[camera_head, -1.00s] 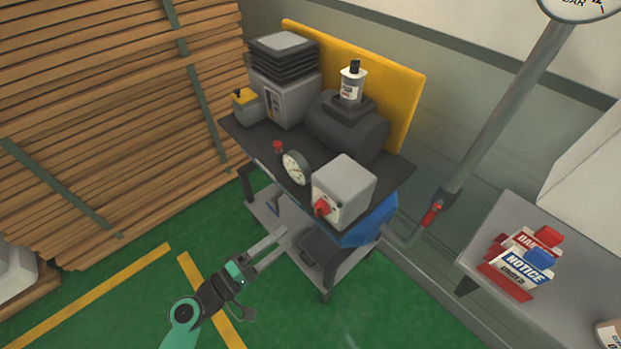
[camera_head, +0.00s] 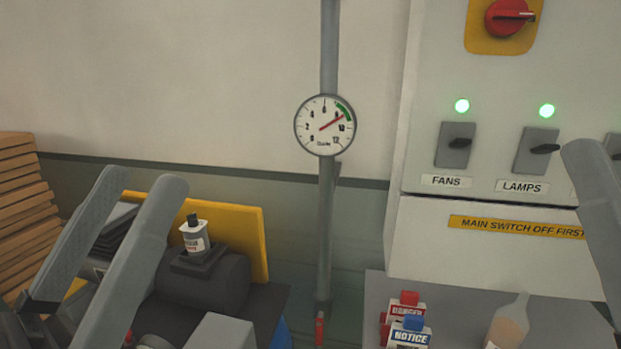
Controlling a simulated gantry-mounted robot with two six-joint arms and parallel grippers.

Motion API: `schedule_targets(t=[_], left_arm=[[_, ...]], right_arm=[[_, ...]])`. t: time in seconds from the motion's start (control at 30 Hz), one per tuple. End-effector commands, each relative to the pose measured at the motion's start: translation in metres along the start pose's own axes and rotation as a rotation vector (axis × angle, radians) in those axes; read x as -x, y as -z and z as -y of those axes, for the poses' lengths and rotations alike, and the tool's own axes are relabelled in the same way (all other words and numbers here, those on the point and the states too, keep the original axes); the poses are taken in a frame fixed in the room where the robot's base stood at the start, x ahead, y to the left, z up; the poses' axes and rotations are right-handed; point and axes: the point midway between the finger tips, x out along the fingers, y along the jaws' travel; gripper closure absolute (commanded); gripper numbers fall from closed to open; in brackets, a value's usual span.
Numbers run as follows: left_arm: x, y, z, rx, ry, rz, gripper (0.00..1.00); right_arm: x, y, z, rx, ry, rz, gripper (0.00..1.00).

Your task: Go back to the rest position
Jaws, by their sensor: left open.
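My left gripper (camera_head: 141,182) is large and close to the camera at the lower left. Its two long grey fingers point up and stand apart, with nothing held between them. They cover part of the compressor cart behind. At the right edge, one grey finger of my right gripper (camera_head: 598,200) shows in front of the switch panel. The rest of that gripper is outside the picture, so its opening cannot be judged.
A pressure gauge (camera_head: 325,125) sits on a vertical pipe (camera_head: 326,230). The switch panel (camera_head: 490,60) has FANS and LAMPS switches, both with green lights. Signs (camera_head: 408,322) and a bottle (camera_head: 508,322) are on a grey table (camera_head: 455,305). A black tank (camera_head: 205,283) and stacked wood (camera_head: 25,215) are at left.

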Motion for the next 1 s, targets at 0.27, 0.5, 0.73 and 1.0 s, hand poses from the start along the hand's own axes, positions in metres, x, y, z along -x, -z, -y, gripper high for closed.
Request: schedule_targets(t=[0.27, 0.5, 0.73, 1.0], left_arm=[[-0.027, 0.100, 0.029, -0.397, 0.248, -0.092, 0.18], [-0.096, 0.171, 0.020, -0.394, 0.247, -0.090, 0.18], [-0.173, 0.252, 0.009, -0.393, 0.247, -0.089, 0.18], [-0.240, 0.324, -0.001, -0.393, 0.247, -0.088, 0.18]], right_arm=[[-0.044, 0.040, 0.000, 0.000, 0.000, -0.001, 0.50], [-0.117, 0.108, 0.000, 0.000, 0.000, 0.000, 0.50], [-0.200, 0.185, -0.001, 0.000, 0.000, 0.000, 0.50], [-0.273, 0.252, -0.001, 0.000, 0.000, 0.000, 0.50]])
